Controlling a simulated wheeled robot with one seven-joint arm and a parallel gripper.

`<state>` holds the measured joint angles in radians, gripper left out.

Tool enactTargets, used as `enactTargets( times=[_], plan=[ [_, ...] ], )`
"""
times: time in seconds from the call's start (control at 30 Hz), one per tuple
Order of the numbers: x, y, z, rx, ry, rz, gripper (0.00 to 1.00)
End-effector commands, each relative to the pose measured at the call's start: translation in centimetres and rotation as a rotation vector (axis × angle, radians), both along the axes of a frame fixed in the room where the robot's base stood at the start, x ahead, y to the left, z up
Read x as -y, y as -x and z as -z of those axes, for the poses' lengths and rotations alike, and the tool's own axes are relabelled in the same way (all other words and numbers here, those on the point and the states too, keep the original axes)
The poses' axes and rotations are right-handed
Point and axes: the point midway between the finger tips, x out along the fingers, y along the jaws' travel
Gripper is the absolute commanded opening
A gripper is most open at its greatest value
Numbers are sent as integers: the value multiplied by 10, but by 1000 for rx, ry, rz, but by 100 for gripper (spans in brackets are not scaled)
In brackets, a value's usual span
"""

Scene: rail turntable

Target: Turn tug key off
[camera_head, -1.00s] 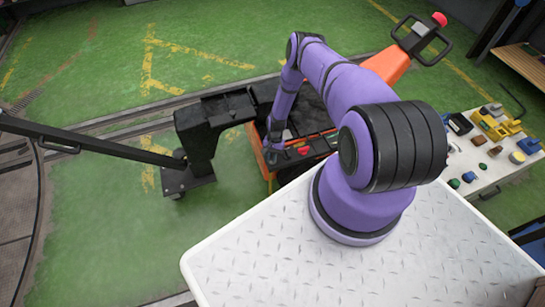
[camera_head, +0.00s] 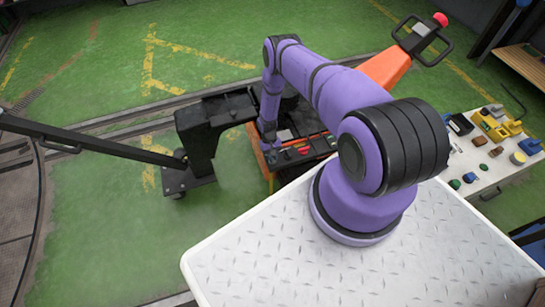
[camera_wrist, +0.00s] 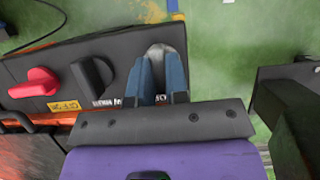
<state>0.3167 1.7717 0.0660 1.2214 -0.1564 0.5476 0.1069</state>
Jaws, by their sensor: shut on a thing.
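The tug's dark control panel (camera_wrist: 30,65) crosses the upper left of the wrist view. It carries a red knob (camera_wrist: 35,83), a black knob (camera_wrist: 92,74) and a yellow label (camera_wrist: 63,106). A silver-grey key-like piece (camera_wrist: 160,50) stands at the panel's right end, between my blue fingers. My gripper (camera_wrist: 161,72) is shut on it; the fingers hide its lower part and much of a white label. In the head view the orange tug (camera_head: 388,66) stands beyond my base, and my gripper (camera_head: 269,147) is low at the panel's left side.
A black column-like stand (camera_head: 198,140) with a long dark bar (camera_head: 95,145) is left of the tug. A table (camera_head: 498,165) with several small items stands at the right. Green floor is open at the far left.

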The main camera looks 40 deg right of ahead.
Motion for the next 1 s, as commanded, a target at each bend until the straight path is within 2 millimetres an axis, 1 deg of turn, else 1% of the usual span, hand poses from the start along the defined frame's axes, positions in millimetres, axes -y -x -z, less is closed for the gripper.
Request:
enactTargets(
  times=[0.43,0.47,0.5,0.53,0.57,0.87,1.0],
  plan=[
    [1,-1,0,3,1,-11,0],
    [1,-1,0,3,1,-11,22],
    [1,-1,0,3,1,-11,31],
    [1,-1,0,3,1,-11,38],
    [1,-1,0,2,1,-10,40],
    [0,-1,-2,2,1,-10,40],
    [2,-6,-13,3,1,-10,40]
  ],
)
